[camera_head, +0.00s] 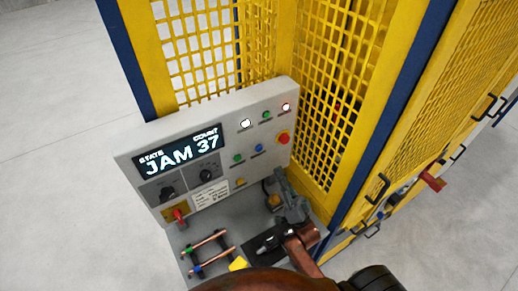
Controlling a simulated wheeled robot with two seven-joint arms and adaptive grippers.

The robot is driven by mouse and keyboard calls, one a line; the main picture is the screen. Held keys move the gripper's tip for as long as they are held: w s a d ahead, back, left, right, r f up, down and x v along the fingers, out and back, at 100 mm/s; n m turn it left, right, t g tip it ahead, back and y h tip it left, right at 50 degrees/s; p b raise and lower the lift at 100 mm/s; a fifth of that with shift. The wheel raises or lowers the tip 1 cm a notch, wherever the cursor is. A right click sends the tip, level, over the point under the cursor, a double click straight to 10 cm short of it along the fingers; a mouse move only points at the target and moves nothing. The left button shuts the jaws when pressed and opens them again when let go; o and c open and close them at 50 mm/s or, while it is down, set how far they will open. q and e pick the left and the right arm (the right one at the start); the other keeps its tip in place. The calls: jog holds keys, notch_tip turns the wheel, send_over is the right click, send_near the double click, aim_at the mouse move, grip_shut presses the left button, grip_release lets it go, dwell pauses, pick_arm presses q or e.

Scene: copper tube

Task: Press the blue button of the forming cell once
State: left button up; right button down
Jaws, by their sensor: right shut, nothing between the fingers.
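The blue button (259,148) is on the sloped grey panel (215,135) of the forming cell, between a green button (238,159) and a red mushroom knob (283,138). It is in plain view, with nothing covering it. My right gripper (280,175) is shut and empty. It is by the panel's lower right edge, below and right of the blue button and apart from it in the picture. The panel's display (180,151) reads STATE JAM and COUNT 37. My left gripper is not in view.
White (246,124), green (266,115) and red (286,107) lamps sit above the buttons. Dark rotary knobs (207,175) and a red-handled switch (179,214) are at left. Copper tubes (209,240) lie on a rack below. Yellow mesh guarding (345,75) stands behind and right.

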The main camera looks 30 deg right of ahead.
aim_at(259, 149)
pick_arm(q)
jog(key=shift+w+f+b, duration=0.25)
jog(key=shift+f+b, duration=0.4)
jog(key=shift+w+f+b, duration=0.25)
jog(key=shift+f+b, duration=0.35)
pick_arm(e)
jog(key=w, duration=0.8)
jog(key=shift+w+a, duration=0.35)
jog(key=shift+w, duration=0.05)
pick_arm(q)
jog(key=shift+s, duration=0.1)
pick_arm(e)
jog(key=shift+w, duration=0.1)
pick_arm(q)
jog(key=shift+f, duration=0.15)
pick_arm(e)
jog(key=shift+w, duration=0.3)
pick_arm(q)
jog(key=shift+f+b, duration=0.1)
jog(key=shift+b, duration=0.2)
pick_arm(e)
jog(key=shift+w+a, duration=0.1)
jog(key=shift+w, duration=0.3)
jog(key=shift+s, duration=0.15)
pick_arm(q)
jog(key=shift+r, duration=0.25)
pick_arm(e)
jog(key=shift+s, duration=0.7)
pick_arm(q)
jog(key=shift+p, duration=0.3)
